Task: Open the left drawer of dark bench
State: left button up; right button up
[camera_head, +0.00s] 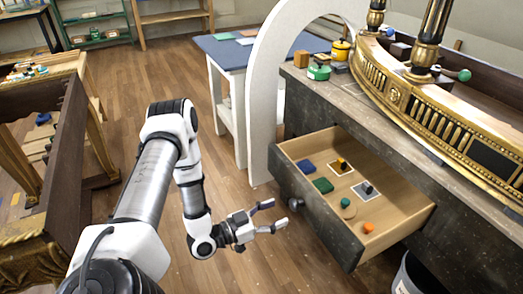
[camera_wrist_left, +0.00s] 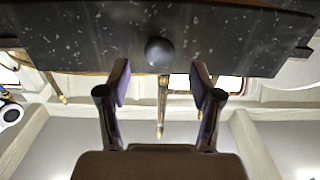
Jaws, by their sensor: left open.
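The dark bench (camera_head: 298,115) stands at the right, speckled grey-black. Its drawer (camera_head: 322,228) is pulled well out, showing a pale wooden inside with small things in it. A dark round knob (camera_head: 297,203) sits on the drawer front. My left gripper (camera_head: 272,215) is open and empty, in front of the knob and apart from it. In the left wrist view, the knob (camera_wrist_left: 159,52) shows on the dark drawer front (camera_wrist_left: 85,42), just beyond and between the two open fingertips (camera_wrist_left: 161,83). My right gripper is not in view.
The drawer holds a blue block (camera_head: 306,166), a green block (camera_head: 323,185), an orange piece (camera_head: 368,228) and other small items. A gilt console (camera_head: 440,118) stands on the bench. A bin (camera_head: 408,275) stands below right. Wooden floor is clear around my gripper.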

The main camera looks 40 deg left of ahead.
pick_arm(q)
jog(key=v, duration=0.5)
jog(key=shift+s+a, duration=0.1)
jog(key=shift+s, duration=0.2)
